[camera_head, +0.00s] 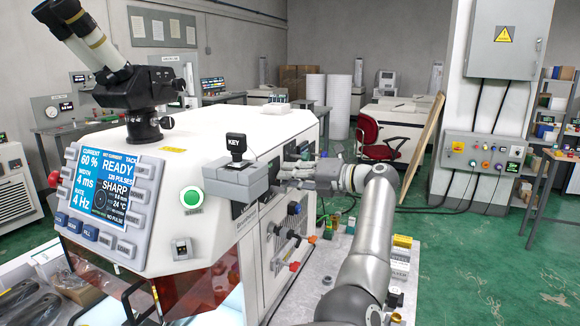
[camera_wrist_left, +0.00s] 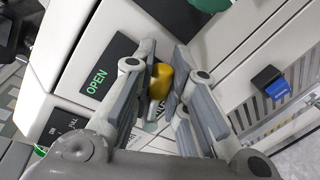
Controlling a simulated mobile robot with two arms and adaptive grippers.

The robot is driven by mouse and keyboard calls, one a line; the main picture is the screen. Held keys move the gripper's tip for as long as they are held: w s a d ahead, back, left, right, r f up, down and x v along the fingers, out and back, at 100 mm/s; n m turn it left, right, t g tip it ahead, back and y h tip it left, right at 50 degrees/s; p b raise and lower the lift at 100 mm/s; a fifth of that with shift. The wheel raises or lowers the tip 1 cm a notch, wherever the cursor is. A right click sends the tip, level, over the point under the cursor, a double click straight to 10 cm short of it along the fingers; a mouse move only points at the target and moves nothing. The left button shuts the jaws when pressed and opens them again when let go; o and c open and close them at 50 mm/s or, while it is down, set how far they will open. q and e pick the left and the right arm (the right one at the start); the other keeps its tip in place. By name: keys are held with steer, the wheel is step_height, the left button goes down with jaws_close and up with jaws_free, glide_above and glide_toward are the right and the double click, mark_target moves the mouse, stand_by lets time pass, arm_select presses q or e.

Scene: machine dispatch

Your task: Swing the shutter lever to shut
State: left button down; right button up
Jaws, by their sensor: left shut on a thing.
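The shutter lever (camera_wrist_left: 160,72) shows in the left wrist view as a yellow knob on a pale metal stem, next to a black label (camera_wrist_left: 97,75) reading OPEN in green. My left gripper (camera_wrist_left: 165,85) has its fingers on either side of the knob and is shut on it. In the head view my left gripper (camera_head: 288,172) reaches the side of the white machine (camera_head: 225,245), below and right of the KEY box. The lever cannot be made out there. My right gripper is not in view.
The grey KEY box (camera_head: 240,180) juts out close to the gripper. Red, black and blue knobs (camera_head: 294,266) line the machine's side below. A blue-and-black knob (camera_wrist_left: 271,82) shows right of the gripper in the wrist view. Green floor (camera_head: 470,250) lies open at the right.

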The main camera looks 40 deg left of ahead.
arm_select(q)
steer(key=shift+w+a+f+m+g+p, duration=0.1)
steer(key=shift+w+f+m+g+p, duration=0.2)
steer(key=shift+m, duration=0.5)
steer(key=shift+f+m+g+p, duration=0.1)
steer(key=shift+f+m+p, duration=0.25)
steer(key=shift+m, duration=0.45)
steer(key=c, duration=1.4)
jaws_free()
steer(key=shift+f, duration=0.2)
steer(key=v, duration=0.7)
steer(key=shift+w+r, duration=0.15)
steer(key=shift+d, duration=0.2)
